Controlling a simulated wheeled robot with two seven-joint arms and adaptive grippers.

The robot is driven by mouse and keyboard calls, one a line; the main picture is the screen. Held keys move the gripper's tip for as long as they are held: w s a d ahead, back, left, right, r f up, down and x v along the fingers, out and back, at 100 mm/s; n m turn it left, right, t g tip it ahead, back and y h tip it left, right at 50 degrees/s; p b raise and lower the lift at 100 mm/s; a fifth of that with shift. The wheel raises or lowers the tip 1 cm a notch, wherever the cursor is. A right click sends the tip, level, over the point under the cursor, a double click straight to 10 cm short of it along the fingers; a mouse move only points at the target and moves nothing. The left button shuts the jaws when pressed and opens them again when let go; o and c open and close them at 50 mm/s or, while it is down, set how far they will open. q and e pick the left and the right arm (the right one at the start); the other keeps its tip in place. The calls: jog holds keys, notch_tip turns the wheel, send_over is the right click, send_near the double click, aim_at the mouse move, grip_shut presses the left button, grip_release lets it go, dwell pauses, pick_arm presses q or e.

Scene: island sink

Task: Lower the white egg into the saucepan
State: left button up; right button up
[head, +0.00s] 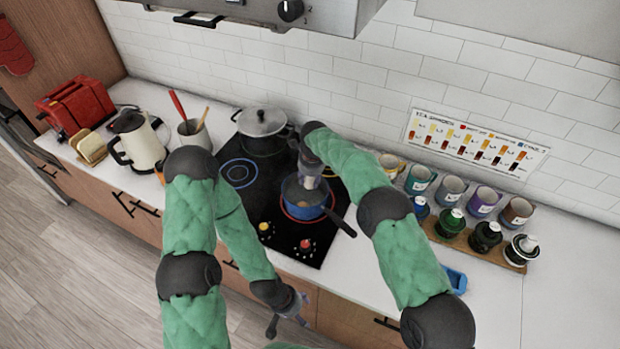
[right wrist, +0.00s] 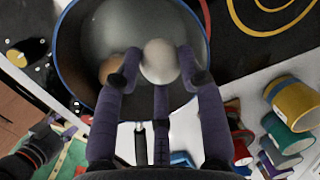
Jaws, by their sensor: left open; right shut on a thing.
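The blue saucepan (head: 297,209) stands on a front burner of the black hob, its dark handle pointing to the lower right. In the right wrist view the saucepan (right wrist: 90,35) shows from above, with a brown egg (right wrist: 108,70) inside. My right gripper (head: 309,178) points down over the saucepan. Its fingers (right wrist: 160,68) are shut on the white egg (right wrist: 158,60), which appears over the pan's inside; I cannot tell its exact height above the bottom. In the head view the gripper hides the eggs. My left gripper (head: 288,312) is open and empty by the counter's front edge.
A lidded steel pot (head: 262,124) stands behind the saucepan. A cream kettle (head: 137,141), a utensil holder (head: 195,134) and a red toaster (head: 76,106) are at the left.

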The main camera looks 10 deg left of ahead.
aim_at(310, 187)
jog(key=shift+f+b, duration=1.65)
jog(key=shift+f, duration=0.9)
dwell(1.5)
jog(key=o, duration=0.8)
jog(key=shift+c, duration=0.2)
jog(key=shift+r, duration=0.1)
notch_tip(310, 187, up, 12)
jog(key=s, duration=0.2)
jog(key=shift+d, duration=0.45)
jog(key=shift+f, duration=0.2)
